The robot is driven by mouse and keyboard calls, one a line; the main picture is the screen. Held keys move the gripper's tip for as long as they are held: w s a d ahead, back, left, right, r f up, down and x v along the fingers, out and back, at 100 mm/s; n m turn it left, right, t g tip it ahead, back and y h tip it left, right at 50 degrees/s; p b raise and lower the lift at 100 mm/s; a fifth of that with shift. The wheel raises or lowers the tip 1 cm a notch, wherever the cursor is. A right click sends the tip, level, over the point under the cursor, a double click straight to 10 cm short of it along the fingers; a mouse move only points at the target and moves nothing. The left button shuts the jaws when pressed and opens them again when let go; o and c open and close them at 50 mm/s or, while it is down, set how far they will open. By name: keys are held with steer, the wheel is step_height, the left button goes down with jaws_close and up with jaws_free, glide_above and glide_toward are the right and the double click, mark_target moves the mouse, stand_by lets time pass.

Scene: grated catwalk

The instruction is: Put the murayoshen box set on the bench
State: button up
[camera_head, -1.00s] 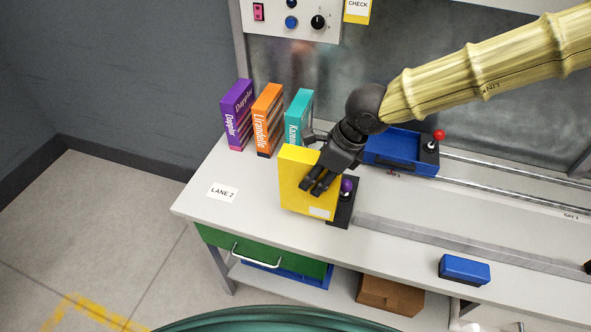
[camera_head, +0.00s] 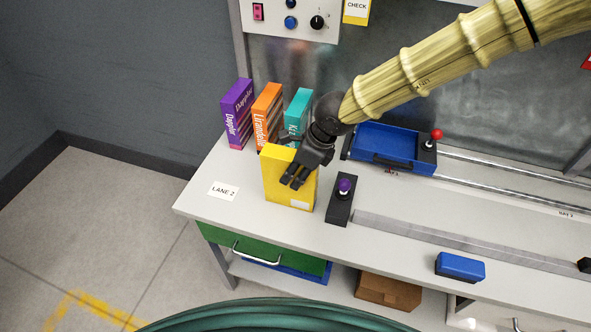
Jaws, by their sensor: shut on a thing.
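My gripper (camera_head: 297,180) is shut on a yellow box (camera_head: 275,182) and holds it upright near the front left of the bench (camera_head: 240,172). No title shows on the yellow box's visible side, only a small white label low on it, so I cannot read whether it is the murayoshen set. The box is at or just above the bench top; I cannot tell if it touches. Behind it stand a purple "Dapplor" box (camera_head: 237,112), an orange "Lirandelle" box (camera_head: 267,117) and a teal box (camera_head: 297,112) partly hidden by my gripper.
A black block with a purple knob (camera_head: 340,203) stands just right of the yellow box. A blue tray (camera_head: 385,146) with a red-knobbed lever (camera_head: 430,148) lies behind. A "LANE 2" label (camera_head: 223,191) marks clear bench at left. A blue block (camera_head: 460,266) sits at the front right.

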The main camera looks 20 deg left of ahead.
steer(key=shift+f, duration=0.1)
steer(key=o, duration=1.3)
steer(key=v, duration=1.2)
steer(key=shift+d+b, duration=0.1)
steer(key=shift+b, duration=0.3)
